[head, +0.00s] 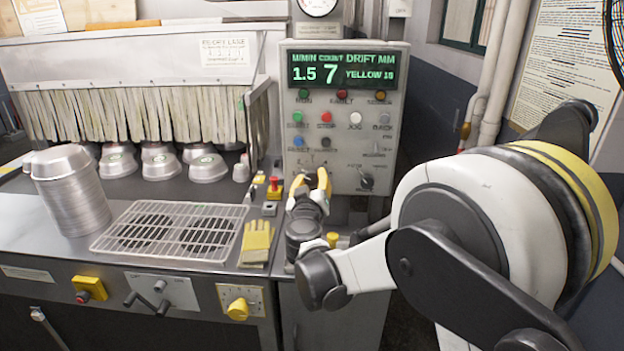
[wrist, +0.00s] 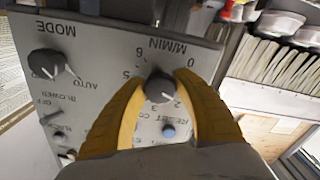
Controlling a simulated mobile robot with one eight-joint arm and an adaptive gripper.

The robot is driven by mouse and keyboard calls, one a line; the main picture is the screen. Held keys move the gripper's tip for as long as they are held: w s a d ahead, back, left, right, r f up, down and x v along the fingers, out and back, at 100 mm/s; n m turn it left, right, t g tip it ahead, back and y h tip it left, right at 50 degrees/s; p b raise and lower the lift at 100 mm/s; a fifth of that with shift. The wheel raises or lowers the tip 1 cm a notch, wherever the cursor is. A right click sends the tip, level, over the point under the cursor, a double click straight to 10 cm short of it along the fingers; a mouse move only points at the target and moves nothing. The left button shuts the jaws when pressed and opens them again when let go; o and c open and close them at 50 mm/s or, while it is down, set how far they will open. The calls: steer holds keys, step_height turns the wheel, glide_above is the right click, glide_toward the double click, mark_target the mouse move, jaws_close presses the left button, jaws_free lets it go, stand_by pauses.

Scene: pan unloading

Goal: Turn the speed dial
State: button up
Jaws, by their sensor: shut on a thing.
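The speed dial (wrist: 158,89) is a dark round knob on the grey control panel (head: 397,120), with an M/MIN scale printed around it in the wrist view. My gripper (wrist: 160,80) has its two yellow fingers on either side of the knob, shut on it. The pointer lies toward the lower part of the scale, near the 2 and 3. In the head view my gripper (head: 311,179) is at the panel's lower left and hides most of the dial. The green display (head: 343,70) reads 1.5 under M/MIN and 7 under COUNT.
The MODE knob (wrist: 47,64) sits beside the dial on the panel, and a blue button (wrist: 168,131) is close by. Stacked pans (head: 72,190), a wire rack (head: 170,232) and yellow gloves (head: 257,242) lie on the counter. A strip curtain (head: 130,115) stands behind.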

steer(key=o, duration=1.2)
steer(key=s, duration=1.2)
steer(key=shift+a, duration=0.2)
